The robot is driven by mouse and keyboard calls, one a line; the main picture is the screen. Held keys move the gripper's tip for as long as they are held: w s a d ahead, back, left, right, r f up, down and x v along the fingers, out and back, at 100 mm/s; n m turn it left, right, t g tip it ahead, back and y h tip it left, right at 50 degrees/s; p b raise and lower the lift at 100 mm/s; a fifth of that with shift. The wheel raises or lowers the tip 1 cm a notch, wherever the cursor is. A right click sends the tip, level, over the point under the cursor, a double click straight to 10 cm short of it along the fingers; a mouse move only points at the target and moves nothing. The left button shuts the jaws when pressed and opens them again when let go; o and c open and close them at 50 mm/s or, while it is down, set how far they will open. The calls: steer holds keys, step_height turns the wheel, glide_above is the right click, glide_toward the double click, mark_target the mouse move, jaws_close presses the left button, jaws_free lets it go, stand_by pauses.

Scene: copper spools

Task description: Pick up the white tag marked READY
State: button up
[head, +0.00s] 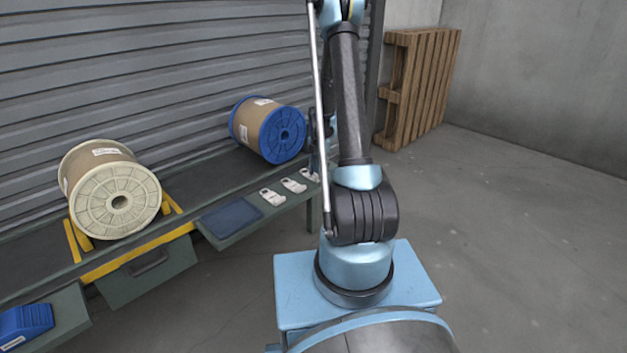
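Three small white tags lie in a row on the right part of the bench: a near one (272,197), a middle one (293,185) and a far one (310,174). They are too small for me to read any marking, so I cannot tell which says READY. My arm stands in front of the bench's right end. Dark and light blue parts, seemingly my wrist and gripper (317,150), show partly behind the arm link, near the far tag. The fingers cannot be made out.
A cream spool (118,203) rests between yellow chocks on the bench (185,187). A blue spool (282,134) lies behind the tags. A dark blue pad (231,216) lies left of them. A blue bin (25,322) is front left. A wooden pallet (425,85) leans at the back.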

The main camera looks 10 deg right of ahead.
steer(key=shift+f, duration=1.35)
jaws_close()
steer(key=shift+r, duration=0.15)
